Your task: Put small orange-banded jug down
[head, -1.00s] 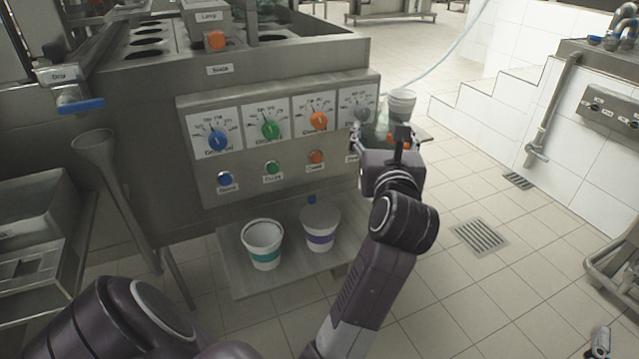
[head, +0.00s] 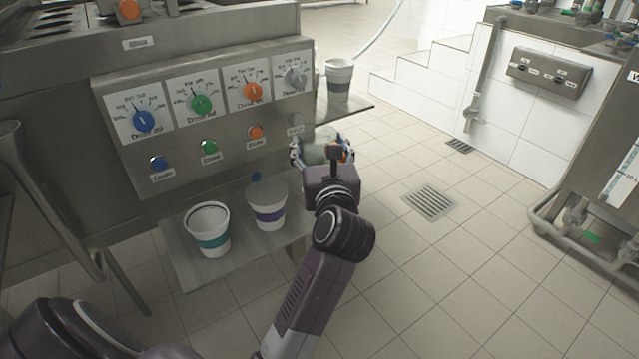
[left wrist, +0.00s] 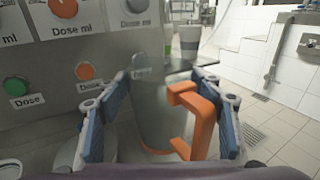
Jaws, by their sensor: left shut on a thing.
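The small orange-banded jug (left wrist: 156,112) is a grey, see-through vessel with an orange handle (left wrist: 203,125) and a bit of orange at its base. My left gripper (head: 323,150) is shut around it, with a blue-padded finger on each side in the left wrist view. The jug is upright or nearly so, held in the air beside the right end of the dosing panel. In the head view the jug (head: 318,151) is partly hidden by my gripper. My right gripper is not in view.
A low metal shelf (head: 185,276) under the panel holds a teal-banded cup (head: 208,229) and a purple-banded cup (head: 267,206). A grey-banded cup (head: 339,76) stands on a side shelf (head: 357,105) behind the jug. The tiled floor (head: 420,265) to the right is open.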

